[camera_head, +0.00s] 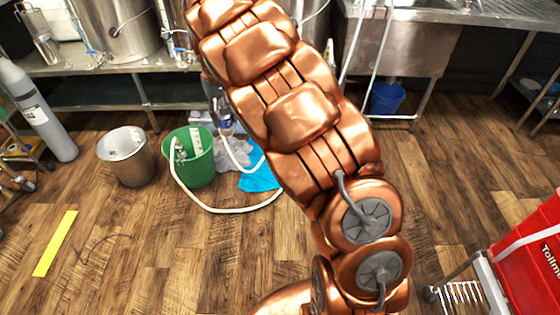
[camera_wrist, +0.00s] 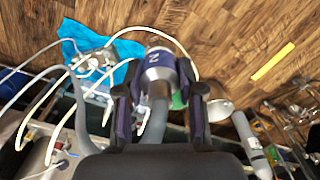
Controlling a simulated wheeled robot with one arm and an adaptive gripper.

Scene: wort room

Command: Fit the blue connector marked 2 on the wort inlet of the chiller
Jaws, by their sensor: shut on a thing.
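My gripper (camera_wrist: 157,76) is shut on the connector (camera_wrist: 160,60), a grey cylinder with a dark blue band marked 2, in the wrist view. A grey hose hangs close behind the connector. In the head view my gripper (camera_head: 219,108) is mostly hidden behind my arm, above the floor in front of the steel bench. In the wrist view a metal part with hoses (camera_wrist: 94,62) lies on a blue cloth (camera_wrist: 72,32). I cannot tell if it is the chiller, and no wort inlet can be made out. The blue cloth (camera_head: 260,180) also shows in the head view.
A green bucket (camera_head: 203,170) with a white hose and a steel pot (camera_head: 126,160) stand on the wooden floor. A gas cylinder (camera_head: 38,115) leans at the left. A red box (camera_head: 530,265) is at the right. The front-left floor is largely clear around a yellow strip (camera_head: 56,243).

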